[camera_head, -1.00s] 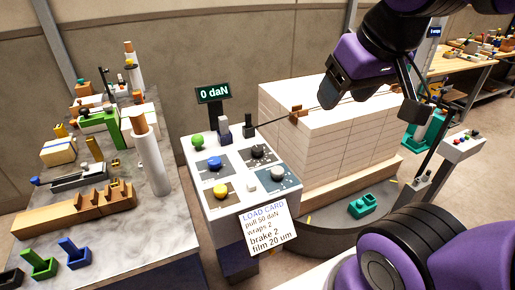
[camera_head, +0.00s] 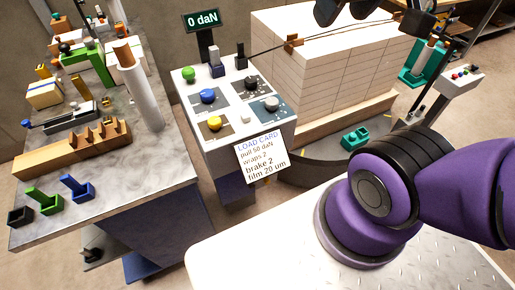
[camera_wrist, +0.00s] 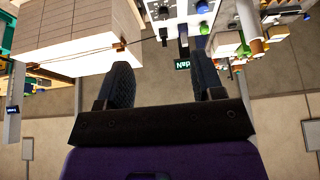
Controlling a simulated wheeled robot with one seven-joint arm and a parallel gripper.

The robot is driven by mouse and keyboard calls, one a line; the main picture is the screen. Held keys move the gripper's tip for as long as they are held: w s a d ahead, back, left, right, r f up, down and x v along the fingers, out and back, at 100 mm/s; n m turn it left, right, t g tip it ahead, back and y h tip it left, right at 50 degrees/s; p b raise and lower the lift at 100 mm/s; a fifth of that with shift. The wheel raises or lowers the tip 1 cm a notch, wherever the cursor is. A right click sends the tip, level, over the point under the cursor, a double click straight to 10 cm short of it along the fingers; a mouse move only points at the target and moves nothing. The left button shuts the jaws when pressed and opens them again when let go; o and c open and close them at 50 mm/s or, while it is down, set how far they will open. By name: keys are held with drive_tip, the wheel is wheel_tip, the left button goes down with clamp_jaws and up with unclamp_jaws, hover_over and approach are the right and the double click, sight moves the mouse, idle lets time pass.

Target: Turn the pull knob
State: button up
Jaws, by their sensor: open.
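I cannot read which one is the pull knob. A display (camera_head: 201,20) behind the panel reads 0 daN. A load card (camera_head: 261,157) on the front reads pull 50 daN, wraps 2, brake 2, film 20 um. My gripper (camera_wrist: 164,76) is open and empty, apart from the panel. In the wrist view the panel shows upside down at the top edge, partly cut off.
A green button (camera_head: 188,73) and two upright levers stand on the panel's far side. A wrapped ream stack (camera_head: 330,75) stands right of it, with a line running across to it. A cluttered marble-topped bench (camera_head: 140,180) stands on the left.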

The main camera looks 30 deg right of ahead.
idle(0.4)
drive_tip(key=shift+o, duration=1.4)
drive_tip(key=n+g+h, duration=0.2)
drive_tip(key=n+h, duration=0.1)
drive_tip(key=n, duration=2.4)
hover_over(251, 79)
drive_tip(key=s+a, duration=0.3)
wheel_tip(251, 79, down, 26)
drive_tip(key=r, duration=0.1)
drive_tip(key=x, duration=1.1)
drive_tip(key=shift+c, duration=0.4)
